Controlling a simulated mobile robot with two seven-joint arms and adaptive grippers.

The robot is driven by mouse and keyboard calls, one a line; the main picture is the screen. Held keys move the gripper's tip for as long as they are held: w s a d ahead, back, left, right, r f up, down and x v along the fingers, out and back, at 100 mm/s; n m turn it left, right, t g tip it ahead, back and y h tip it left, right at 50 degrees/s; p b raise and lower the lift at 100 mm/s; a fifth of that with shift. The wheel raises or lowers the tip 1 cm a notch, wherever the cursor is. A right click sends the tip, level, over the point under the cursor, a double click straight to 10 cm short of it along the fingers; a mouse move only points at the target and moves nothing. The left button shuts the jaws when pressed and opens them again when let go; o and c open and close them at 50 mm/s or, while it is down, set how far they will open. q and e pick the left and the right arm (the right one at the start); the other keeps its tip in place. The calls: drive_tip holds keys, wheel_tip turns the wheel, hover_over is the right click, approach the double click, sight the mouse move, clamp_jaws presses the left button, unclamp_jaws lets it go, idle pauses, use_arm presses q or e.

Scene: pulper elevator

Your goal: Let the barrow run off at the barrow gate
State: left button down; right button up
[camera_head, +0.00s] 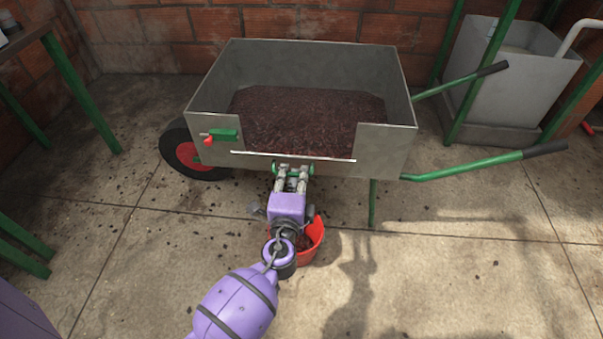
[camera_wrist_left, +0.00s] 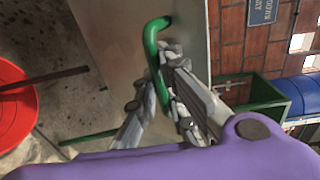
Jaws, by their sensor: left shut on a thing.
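The barrow (camera_head: 390,150) is a grey metal box on green legs and handles, holding dark red-brown pulp (camera_head: 300,118). Its near wall has a wide gap with a pale edge (camera_head: 270,155) along the bottom; pulp shows behind it. I cannot tell how the gate plate sits. A green gate handle (camera_head: 280,171) is just below that edge; it also shows in the left wrist view (camera_wrist_left: 152,42). My left gripper (camera_head: 292,176) is shut on this handle, its fingers around it in the left wrist view (camera_wrist_left: 163,75). My right gripper is out of view.
A red bucket (camera_head: 316,236) stands on the floor below the gate, partly hidden by my left arm. A green latch with a red knob (camera_head: 222,135) is left of the gap. A grey tank (camera_head: 505,85) stands at right. Floor at right is clear.

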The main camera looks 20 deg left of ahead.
use_arm(q)
drive_tip(key=s+f+t+y+b, duration=0.1)
drive_tip(key=s+f+t+b, duration=0.1)
drive_tip(key=f+b, duration=0.5)
drive_tip(key=s+d+f+t+y+b, duration=0.1)
drive_tip(key=s+f+t+b, duration=0.2)
drive_tip(key=f, duration=0.8)
drive_tip(key=shift+d+f+t+b, duration=0.3)
drive_tip(key=shift+t+b, duration=1)
drive_tip(key=shift+b, duration=0.7)
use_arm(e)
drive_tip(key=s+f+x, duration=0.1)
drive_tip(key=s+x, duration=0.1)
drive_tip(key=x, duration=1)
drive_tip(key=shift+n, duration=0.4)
use_arm(q)
drive_tip(key=shift+a+f, duration=0.1)
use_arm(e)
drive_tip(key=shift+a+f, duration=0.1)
use_arm(q)
drive_tip(key=c, duration=2.1)
unclamp_jaws()
